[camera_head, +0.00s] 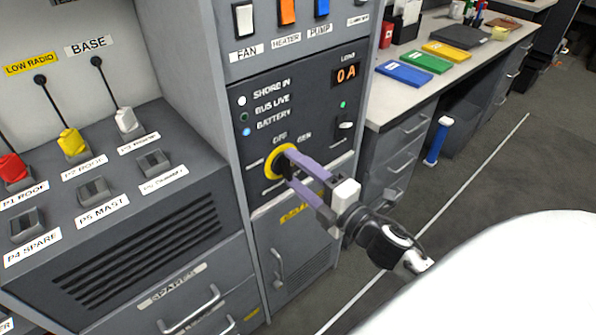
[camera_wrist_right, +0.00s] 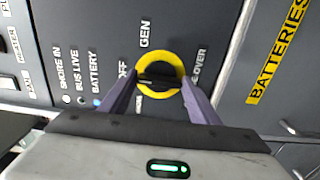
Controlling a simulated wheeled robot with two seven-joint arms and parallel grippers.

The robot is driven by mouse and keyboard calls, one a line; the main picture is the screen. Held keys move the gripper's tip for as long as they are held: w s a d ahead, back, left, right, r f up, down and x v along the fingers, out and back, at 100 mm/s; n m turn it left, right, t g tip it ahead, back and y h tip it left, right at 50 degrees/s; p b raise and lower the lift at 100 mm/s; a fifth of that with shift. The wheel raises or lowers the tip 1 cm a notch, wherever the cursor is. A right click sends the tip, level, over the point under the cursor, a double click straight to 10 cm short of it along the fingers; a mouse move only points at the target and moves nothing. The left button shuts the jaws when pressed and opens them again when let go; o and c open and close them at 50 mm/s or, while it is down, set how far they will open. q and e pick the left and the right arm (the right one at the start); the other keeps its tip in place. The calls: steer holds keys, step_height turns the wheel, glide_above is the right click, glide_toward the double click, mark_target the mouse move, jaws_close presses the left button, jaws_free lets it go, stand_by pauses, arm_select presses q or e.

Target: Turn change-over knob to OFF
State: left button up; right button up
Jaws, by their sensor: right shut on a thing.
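The change-over knob sits inside a yellow ring (camera_head: 280,162) on the dark switch panel (camera_head: 262,120). In the right wrist view the black knob (camera_wrist_right: 157,78) lies across the yellow ring (camera_wrist_right: 172,58), between the labels OFF and OVER. GEN is printed beside the ring. My right gripper (camera_head: 287,166) reaches the knob from the right, its purple fingers on either side of it. In the right wrist view the gripper (camera_wrist_right: 158,84) is shut on the knob, and its fingers partly cover the lettering. Which label the knob points to is unclear. My left gripper is not in view.
The FAN switch (camera_head: 244,19), HEATER switch (camera_head: 288,12) and a 0 A display (camera_head: 346,75) are above the knob. Plugs with cables, among them a yellow plug (camera_head: 72,142), stand at left. A desk (camera_head: 403,96) with coloured folders is at right. Floor beyond is open.

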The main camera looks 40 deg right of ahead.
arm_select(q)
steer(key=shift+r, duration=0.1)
arm_select(e)
steer(key=o, duration=1)
steer(key=shift+o, duration=0.2)
arm_select(q)
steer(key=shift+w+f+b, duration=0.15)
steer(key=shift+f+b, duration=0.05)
steer(key=shift+b, duration=0.35)
arm_select(e)
steer(key=s, duration=1)
steer(key=shift+s+d, duration=0.15)
steer(key=shift+d, duration=0.3)
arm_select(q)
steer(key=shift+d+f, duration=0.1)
